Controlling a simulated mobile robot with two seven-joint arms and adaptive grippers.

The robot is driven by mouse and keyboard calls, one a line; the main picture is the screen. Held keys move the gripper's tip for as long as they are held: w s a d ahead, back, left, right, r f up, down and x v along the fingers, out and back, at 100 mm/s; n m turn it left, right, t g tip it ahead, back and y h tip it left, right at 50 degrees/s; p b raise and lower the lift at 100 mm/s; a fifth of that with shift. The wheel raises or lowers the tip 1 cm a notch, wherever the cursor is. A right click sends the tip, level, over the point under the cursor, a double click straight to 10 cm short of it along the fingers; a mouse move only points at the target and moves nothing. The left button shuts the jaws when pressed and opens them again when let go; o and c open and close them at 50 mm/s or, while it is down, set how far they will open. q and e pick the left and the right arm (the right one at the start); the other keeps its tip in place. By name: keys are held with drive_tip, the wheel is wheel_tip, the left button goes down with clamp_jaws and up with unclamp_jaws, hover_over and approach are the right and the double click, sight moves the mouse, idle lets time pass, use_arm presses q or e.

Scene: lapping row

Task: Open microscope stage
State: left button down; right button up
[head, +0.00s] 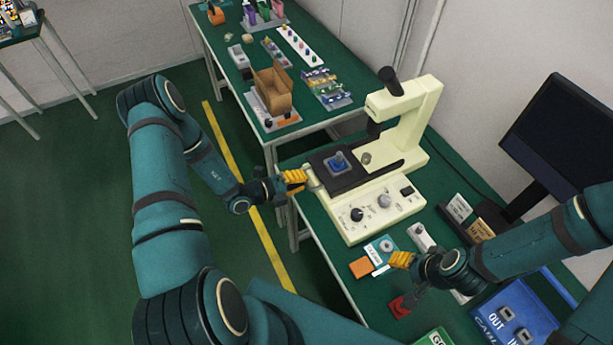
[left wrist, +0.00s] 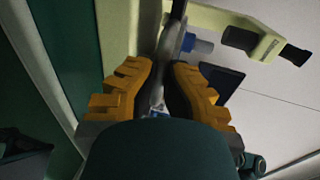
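The cream microscope (head: 410,110) stands on the green bench. Its black stage (head: 330,178) carries a blue specimen holder (head: 339,163), and a grey handle (head: 313,180) sticks out at the stage's left side. My left gripper (head: 300,181) is at that handle. In the left wrist view its two yellow fingers (left wrist: 163,85) lie on either side of the grey handle (left wrist: 158,62) and appear closed on it. My right gripper (head: 402,262) is over the bench in front of the microscope, apart from it. I cannot make out its finger gap.
A dark monitor (head: 565,130) stands right of the microscope. An orange block (head: 361,267), a red piece (head: 400,306) and a blue tray (head: 515,325) lie near my right gripper. Behind, another bench holds a cardboard box (head: 272,92) and small racks. The floor at left is clear.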

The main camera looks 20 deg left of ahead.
use_arm(q)
drive_tip(key=shift+f, duration=0.1)
drive_tip(key=c, duration=1.3)
unclamp_jaws()
drive_tip(key=v, duration=1.2)
